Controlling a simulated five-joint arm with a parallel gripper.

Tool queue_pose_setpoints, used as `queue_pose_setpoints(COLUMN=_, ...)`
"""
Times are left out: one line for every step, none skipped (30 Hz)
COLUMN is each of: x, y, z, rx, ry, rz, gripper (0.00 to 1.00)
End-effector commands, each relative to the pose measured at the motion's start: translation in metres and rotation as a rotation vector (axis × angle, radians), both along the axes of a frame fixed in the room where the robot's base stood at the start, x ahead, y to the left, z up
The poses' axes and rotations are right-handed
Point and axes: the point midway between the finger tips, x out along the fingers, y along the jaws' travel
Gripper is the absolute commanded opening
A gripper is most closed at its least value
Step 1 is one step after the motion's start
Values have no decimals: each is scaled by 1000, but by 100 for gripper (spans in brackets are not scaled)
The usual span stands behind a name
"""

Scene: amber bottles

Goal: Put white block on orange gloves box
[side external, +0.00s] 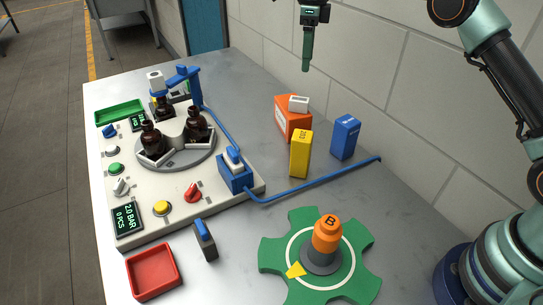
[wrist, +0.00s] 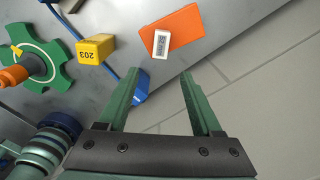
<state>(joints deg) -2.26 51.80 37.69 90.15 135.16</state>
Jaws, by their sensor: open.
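The white block (side external: 298,103) lies on top of the orange gloves box (side external: 290,122), which stands on the grey table towards the wall. In the wrist view the white block (wrist: 161,44) rests on the orange box (wrist: 182,28), with a dark marking on its upper face. My gripper (side external: 306,68) hangs well above the table, over and slightly right of the orange box in the side external view, apart from the block. In the wrist view my gripper (wrist: 162,85) shows two green fingers spread wide with nothing between them gripped.
A yellow box (side external: 301,153) and a blue box (side external: 345,137) stand in front of and right of the orange box. A blue hose (side external: 320,188) crosses the table. A machine with amber bottles (side external: 196,124) stands left; a green wheel (side external: 290,225) lies in front.

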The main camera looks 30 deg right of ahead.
Motion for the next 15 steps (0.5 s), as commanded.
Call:
queue_pose_setpoints(x=-3, y=-1, z=9, rx=0, ry=-13, rz=39, gripper=66)
queue_pose_setpoints(x=-5, y=-1, z=14, rx=0, ry=-21, rz=73, gripper=66)
queue_pose_setpoints(x=-9, y=-2, z=21, rx=-2, ry=-32, rz=129, gripper=66)
queue_pose_setpoints(x=-13, y=-3, z=28, rx=-4, ry=-44, rz=178, gripper=66)
queue_pose_setpoints(x=-17, y=-3, z=34, rx=-6, ry=-55, rz=232, gripper=66)
queue_pose_setpoints(x=-24, y=-4, z=43, rx=-11, ry=-72, rz=308, gripper=66)
queue_pose_setpoints(x=-29, y=-5, z=49, rx=-15, ry=-84, rz=368, gripper=66)
queue_pose_setpoints(x=-35, y=-6, z=55, rx=-21, ry=-96, rz=428, gripper=66)
queue_pose_setpoints(x=-43, y=-7, z=62, rx=-29, ry=-114, rz=509, gripper=66)
queue_pose_setpoints(x=-50, y=-8, z=67, rx=-37, ry=-125, rz=569, gripper=66)
queue_pose_setpoints(x=-57, y=-8, z=72, rx=-44, ry=-136, rz=628, gripper=66)
queue_pose_setpoints(x=-66, y=-9, z=78, rx=-56, ry=-153, rz=707, gripper=66)
queue_pose_setpoints(x=-73, y=-10, z=81, rx=-65, ry=-162, rz=767, gripper=66)
queue_pose_setpoints(x=-81, y=-11, z=85, rx=-77, ry=-175, rz=826, gripper=66)
queue_pose_setpoints(x=-91, y=-11, z=89, rx=-93, ry=-188, rz=906, gripper=66)
